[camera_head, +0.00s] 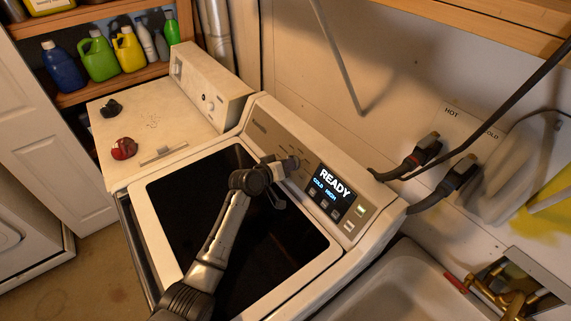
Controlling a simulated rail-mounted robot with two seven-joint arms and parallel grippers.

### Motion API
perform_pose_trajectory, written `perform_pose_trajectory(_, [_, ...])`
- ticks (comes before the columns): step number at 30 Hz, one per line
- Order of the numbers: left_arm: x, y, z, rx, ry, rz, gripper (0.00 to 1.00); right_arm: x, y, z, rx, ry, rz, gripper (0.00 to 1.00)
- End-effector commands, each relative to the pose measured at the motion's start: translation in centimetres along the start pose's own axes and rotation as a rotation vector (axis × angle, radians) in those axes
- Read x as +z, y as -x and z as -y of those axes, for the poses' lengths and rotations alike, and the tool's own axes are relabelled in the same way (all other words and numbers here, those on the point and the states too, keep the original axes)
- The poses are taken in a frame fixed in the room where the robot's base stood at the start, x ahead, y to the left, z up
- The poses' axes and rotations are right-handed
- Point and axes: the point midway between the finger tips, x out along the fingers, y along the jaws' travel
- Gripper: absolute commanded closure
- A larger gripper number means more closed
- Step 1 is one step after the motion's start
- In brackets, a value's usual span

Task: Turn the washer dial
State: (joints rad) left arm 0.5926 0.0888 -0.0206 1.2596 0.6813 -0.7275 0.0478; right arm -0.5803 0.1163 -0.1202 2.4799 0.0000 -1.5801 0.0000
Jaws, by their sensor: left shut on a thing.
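The washer (156,277) has a black glass lid and a slanted control panel at its back. My left gripper (277,177) is at the middle of that panel, shut on the washer dial (292,163). The gripper hides most of the dial, so its pointer position cannot be read. The display (333,188) right of the dial reads "READY", with "COLD" and "HIGH" in smaller letters. My left arm reaches across the lid from the bottom. My right gripper is not in view.
A second white machine (140,122) stands to the left, with a red object (124,148) and a dark object (111,108) on top. A shelf of bottles (100,56) is behind it. Hot and cold hose fittings (424,148) and a sink (395,285) are at the right.

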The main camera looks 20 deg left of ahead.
Motion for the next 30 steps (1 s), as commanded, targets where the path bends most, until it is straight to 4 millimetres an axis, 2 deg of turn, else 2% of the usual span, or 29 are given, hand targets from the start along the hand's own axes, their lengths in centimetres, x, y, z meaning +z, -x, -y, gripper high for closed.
perform_pose_trajectory(12, [-0.5,0.2,-0.6,-0.077,0.278,0.002,1.0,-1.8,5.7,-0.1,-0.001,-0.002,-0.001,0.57])
perform_pose_trajectory(18, [-0.5,0.2,-0.7,-0.116,0.424,0.001,1.0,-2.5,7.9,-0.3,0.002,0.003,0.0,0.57])
perform_pose_trajectory(30, [-0.2,0.0,-0.5,-0.166,0.608,0.001,1.0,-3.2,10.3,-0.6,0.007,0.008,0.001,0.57])
